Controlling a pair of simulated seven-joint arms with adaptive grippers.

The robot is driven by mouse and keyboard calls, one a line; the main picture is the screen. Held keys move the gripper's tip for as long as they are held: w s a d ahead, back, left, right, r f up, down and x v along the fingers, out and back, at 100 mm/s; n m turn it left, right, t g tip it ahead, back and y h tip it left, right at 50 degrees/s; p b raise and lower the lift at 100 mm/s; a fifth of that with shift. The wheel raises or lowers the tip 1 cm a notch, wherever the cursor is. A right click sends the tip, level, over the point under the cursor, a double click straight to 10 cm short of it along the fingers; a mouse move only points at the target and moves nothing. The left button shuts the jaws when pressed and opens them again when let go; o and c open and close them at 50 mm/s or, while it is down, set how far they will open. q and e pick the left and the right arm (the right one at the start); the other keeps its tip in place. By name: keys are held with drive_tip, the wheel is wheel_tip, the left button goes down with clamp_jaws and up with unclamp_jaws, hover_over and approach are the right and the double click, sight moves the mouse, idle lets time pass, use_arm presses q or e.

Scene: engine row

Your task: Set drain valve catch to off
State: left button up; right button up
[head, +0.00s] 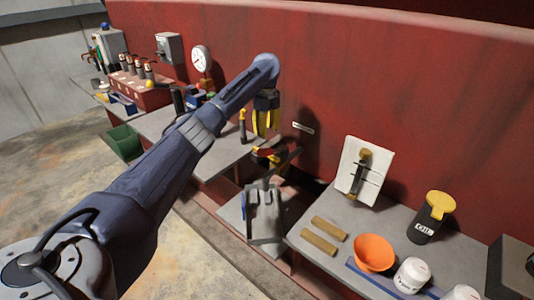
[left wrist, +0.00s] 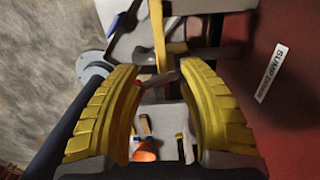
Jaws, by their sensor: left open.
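My left gripper (head: 265,128) hangs with its yellow fingers pointing down, close to the red wall. In the left wrist view the two yellow fingers (left wrist: 160,95) are wide apart, with nothing held between them. Just below the gripper in the head view is a dark fitting with red and yellow parts (head: 270,156), which looks like the drain valve. A small label plate (head: 303,127) is on the wall beside it. In the left wrist view the label (left wrist: 272,73) appears to read "SUMP DRAIN". The catch's setting cannot be told. My right gripper is not in view.
A grey block-like object (head: 263,214) stands below the valve. At right are a white board (head: 361,171), an orange bowl (head: 373,252), a black can with a yellow lid (head: 431,217) and white tubs (head: 411,275). A green bin (head: 123,143) is at left.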

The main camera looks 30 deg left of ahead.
use_arm(q)
wheel_tip(320, 180, down, 11)
drive_tip(key=shift+f, duration=0.1)
idle(0.4)
drive_tip(key=shift+c, duration=0.3)
clamp_jaws()
